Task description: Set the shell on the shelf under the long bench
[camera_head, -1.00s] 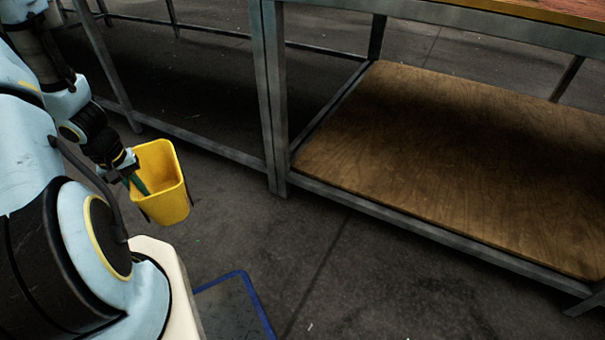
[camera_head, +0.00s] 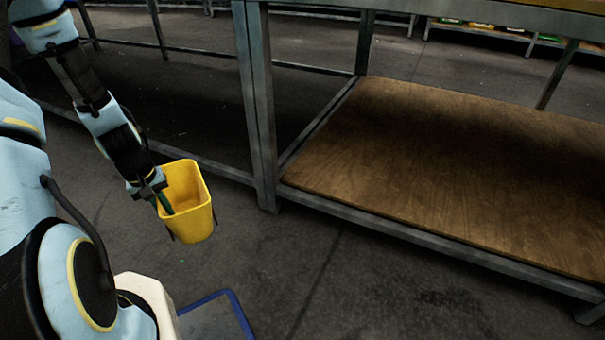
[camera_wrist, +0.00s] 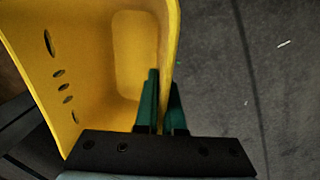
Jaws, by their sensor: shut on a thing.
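The shell is a yellow open-topped bin (camera_head: 197,215), held in the air at the left of the head view, in front of the bench frame. My gripper (camera_head: 163,200) is shut on its near left wall, with one finger inside the bin. In the wrist view the yellow shell (camera_wrist: 95,45) fills the left half, and the green fingers of my gripper (camera_wrist: 163,105) pinch its wall. The shelf is a brown wooden board (camera_head: 440,170) low under the long bench (camera_head: 400,8), at the right. It is bare where seen. The shell is left of the shelf and apart from it.
A grey metal leg (camera_head: 258,110) stands between the shell and the shelf. A metal rail (camera_head: 430,232) runs along the shelf's front edge. The left bay of the frame has no board. A blue-edged panel (camera_head: 215,318) lies low in front. Open floor (camera_head: 350,290) lies before the shelf.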

